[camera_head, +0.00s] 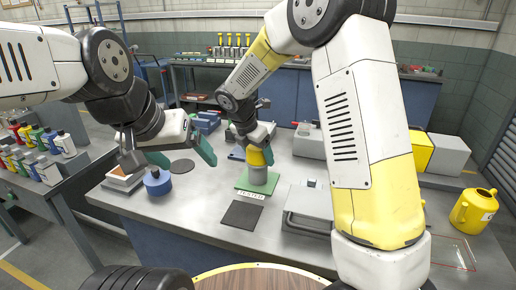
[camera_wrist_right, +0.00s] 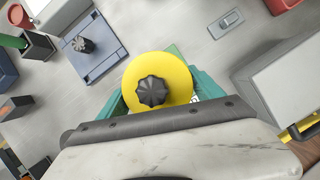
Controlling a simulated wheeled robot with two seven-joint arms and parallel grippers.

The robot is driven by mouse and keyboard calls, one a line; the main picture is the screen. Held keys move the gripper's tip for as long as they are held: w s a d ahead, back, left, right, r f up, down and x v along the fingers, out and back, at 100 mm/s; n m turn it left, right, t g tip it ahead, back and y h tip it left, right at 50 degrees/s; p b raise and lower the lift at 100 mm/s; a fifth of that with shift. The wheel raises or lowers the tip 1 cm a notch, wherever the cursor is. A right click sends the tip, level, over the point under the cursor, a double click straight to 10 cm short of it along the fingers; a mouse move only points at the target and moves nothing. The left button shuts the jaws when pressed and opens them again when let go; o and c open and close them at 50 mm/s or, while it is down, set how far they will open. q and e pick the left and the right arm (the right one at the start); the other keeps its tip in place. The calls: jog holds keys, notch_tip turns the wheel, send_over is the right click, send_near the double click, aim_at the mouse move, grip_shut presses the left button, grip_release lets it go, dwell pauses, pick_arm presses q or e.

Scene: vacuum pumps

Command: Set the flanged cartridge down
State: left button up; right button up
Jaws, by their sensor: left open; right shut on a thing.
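The flanged cartridge (camera_head: 258,174) has a grey cylindrical body below a yellow top. In the right wrist view its round yellow flange (camera_wrist_right: 178,72) carries a black lobed knob. My right gripper (camera_head: 257,148) is shut on the cartridge from above, its teal fingers at the sides of the yellow part. The cartridge is upright over a green labelled pad (camera_head: 243,190); I cannot tell whether its base touches the pad. My left gripper (camera_head: 183,156) is open and empty, well to the left above the bench.
A dark square mat (camera_head: 242,214) lies in front of the green pad. A grey case (camera_head: 308,203) stands to the right, and a blue round container (camera_head: 157,183) to the left. A yellow canister (camera_head: 474,211) is at far right. Several yellow-topped parts (camera_head: 234,41) stand behind.

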aim_at(252, 149)
jog(key=o, duration=2)
jog(key=shift+o, duration=0.7)
jog(key=shift+f, duration=0.1)
jog(key=v, duration=0.8)
grip_shut()
